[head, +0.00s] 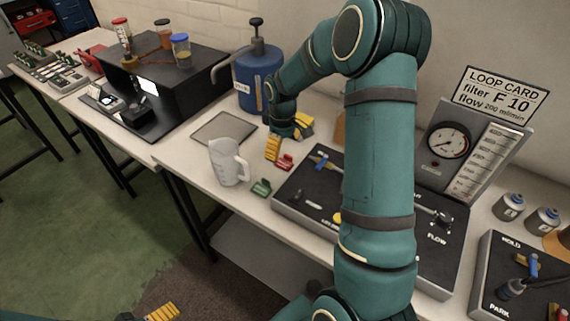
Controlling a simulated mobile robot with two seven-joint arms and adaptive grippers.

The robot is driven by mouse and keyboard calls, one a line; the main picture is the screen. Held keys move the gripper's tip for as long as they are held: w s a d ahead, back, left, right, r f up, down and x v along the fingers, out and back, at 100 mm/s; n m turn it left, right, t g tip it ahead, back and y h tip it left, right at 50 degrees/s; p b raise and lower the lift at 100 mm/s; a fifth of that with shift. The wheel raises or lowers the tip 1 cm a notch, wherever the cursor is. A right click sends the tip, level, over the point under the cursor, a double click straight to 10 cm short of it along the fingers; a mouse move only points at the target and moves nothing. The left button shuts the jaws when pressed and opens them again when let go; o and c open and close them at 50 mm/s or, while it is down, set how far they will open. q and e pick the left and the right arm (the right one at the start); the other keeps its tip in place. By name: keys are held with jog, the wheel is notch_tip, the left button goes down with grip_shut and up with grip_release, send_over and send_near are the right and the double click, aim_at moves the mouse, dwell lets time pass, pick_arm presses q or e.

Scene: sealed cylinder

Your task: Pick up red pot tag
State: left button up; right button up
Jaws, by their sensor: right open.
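The red pot tag (285,162) lies on the white bench, between the white jug and the black panel. My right gripper (287,138) reaches down over the bench just behind the tag. Its yellow fingers are spread apart and nothing shows between them. The nearer finger is close to the tag's left side in the picture; I cannot tell whether they touch. A green tag (261,187) lies nearer the bench's front edge. Of my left gripper (160,313), only a yellow finger and a dark part show at the bottom edge.
A white jug (226,163) stands left of the tags, with a grey plate (223,130) behind it. A blue pump bottle (258,78) stands behind the gripper. The black panel (300,185) lies to the right, partly hidden by my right arm.

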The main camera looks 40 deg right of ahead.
aim_at(285, 163)
jog(key=shift+s+d+f+b, duration=0.15)
jog(key=shift+f+b, duration=0.1)
jog(key=shift+f, duration=1.2)
jog(key=shift+w+d+f+b, duration=0.15)
jog(key=shift+f+b, duration=0.1)
jog(key=shift+f, duration=1.2)
jog(key=shift+s+r, duration=0.1)
jog(key=shift+s, duration=0.05)
jog(key=c, duration=1.1)
jog(key=shift+a, duration=0.1)
jog(key=shift+c, duration=0.6)
